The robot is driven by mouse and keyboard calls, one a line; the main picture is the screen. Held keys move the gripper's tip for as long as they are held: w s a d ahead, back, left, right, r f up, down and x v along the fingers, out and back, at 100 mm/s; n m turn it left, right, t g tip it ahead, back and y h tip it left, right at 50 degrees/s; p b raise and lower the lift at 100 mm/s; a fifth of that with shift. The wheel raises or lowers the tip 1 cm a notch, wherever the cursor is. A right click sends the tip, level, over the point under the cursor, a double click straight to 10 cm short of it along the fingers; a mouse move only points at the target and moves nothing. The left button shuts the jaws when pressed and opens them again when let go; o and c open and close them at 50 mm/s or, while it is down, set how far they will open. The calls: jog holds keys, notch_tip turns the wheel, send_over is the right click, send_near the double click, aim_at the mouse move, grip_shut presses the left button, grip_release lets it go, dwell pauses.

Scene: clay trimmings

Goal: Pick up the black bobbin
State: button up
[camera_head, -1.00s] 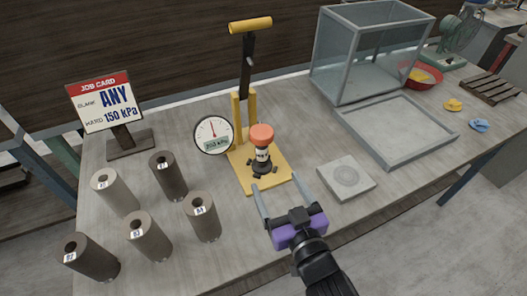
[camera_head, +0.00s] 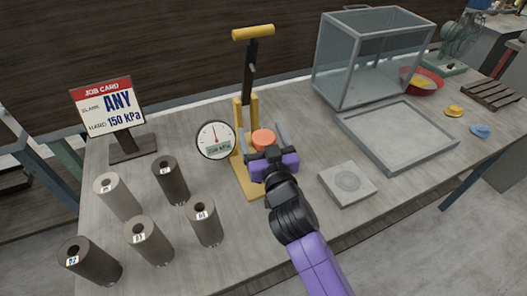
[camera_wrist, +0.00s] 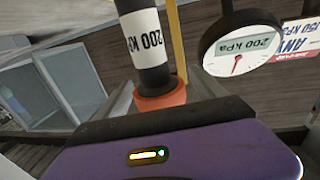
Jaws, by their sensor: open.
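The black bobbin (camera_wrist: 152,62), a black cylinder with a white "200 kPa" band and an orange cap (camera_head: 263,137), stands on the yellow base of the press. In the head view, my gripper hides most of its black body. My gripper (camera_head: 260,129) is open, its fingers reaching to either side of the orange cap. In the wrist view the cap (camera_wrist: 160,97) shows between the two grey fingers; I cannot tell whether they touch it.
The yellow press (camera_head: 243,180) has a lever rising behind and a round gauge (camera_head: 214,140) to the left. Several labelled cylinders (camera_head: 148,243) stand at the left. A grey square block (camera_head: 347,184) lies at the right; a tray (camera_head: 440,150) and glass box (camera_head: 370,62) are beyond.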

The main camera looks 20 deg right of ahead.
jog(key=shift+w, duration=0.5)
grip_shut()
jog(key=shift+r, duration=0.1)
